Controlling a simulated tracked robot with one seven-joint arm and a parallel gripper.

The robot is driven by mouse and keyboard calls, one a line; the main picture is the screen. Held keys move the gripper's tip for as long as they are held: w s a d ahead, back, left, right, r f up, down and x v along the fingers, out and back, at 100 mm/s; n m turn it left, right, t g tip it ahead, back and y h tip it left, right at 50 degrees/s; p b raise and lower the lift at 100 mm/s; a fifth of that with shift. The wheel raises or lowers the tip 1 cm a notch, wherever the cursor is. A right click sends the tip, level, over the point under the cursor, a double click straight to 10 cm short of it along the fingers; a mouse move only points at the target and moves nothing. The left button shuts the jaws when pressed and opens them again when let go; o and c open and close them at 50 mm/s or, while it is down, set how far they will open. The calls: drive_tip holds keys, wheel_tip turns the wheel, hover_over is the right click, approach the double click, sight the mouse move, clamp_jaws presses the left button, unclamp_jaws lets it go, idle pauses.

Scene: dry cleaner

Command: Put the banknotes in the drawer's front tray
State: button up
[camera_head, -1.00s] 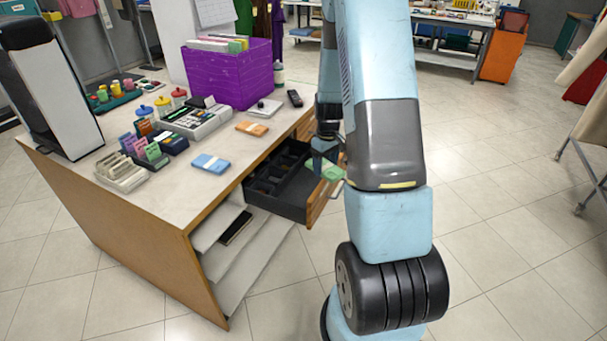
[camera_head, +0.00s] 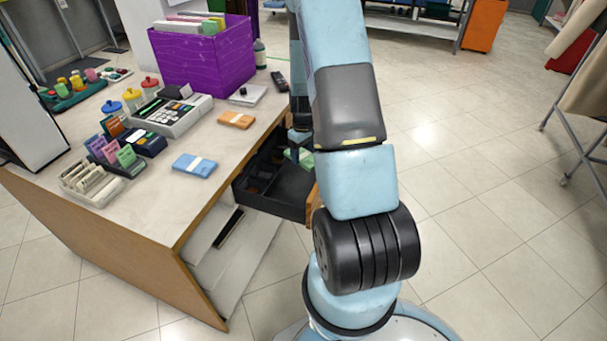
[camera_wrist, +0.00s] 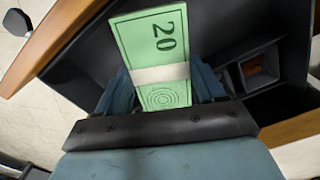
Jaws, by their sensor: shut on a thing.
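My gripper (camera_wrist: 165,92) is shut on a green bundle of banknotes (camera_wrist: 150,40) marked 20, with a pale paper band, in the wrist view. The bundle is over the open black drawer (camera_wrist: 100,55), within its walls as seen from the wrist. In the head view the green bundle (camera_head: 300,155) shows partly behind my arm, over the drawer (camera_head: 290,192). Its height above the drawer floor is hard to tell. Smaller compartments (camera_wrist: 243,75) lie on one side of the drawer and a wide open section lies under the notes.
On the counter (camera_head: 150,215) lie a blue bundle (camera_head: 195,165) and an orange bundle (camera_head: 236,120). The drawer's wooden front (camera_wrist: 50,45) rises beside the gripper.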

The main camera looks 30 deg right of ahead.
sight(302, 180)
drive_tip(key=shift+a+f, duration=0.1)
drive_tip(key=shift+f, duration=5.1)
drive_tip(key=shift+f, duration=0.1)
drive_tip(key=o, duration=1.1)
drive_tip(key=shift+c, duration=0.2)
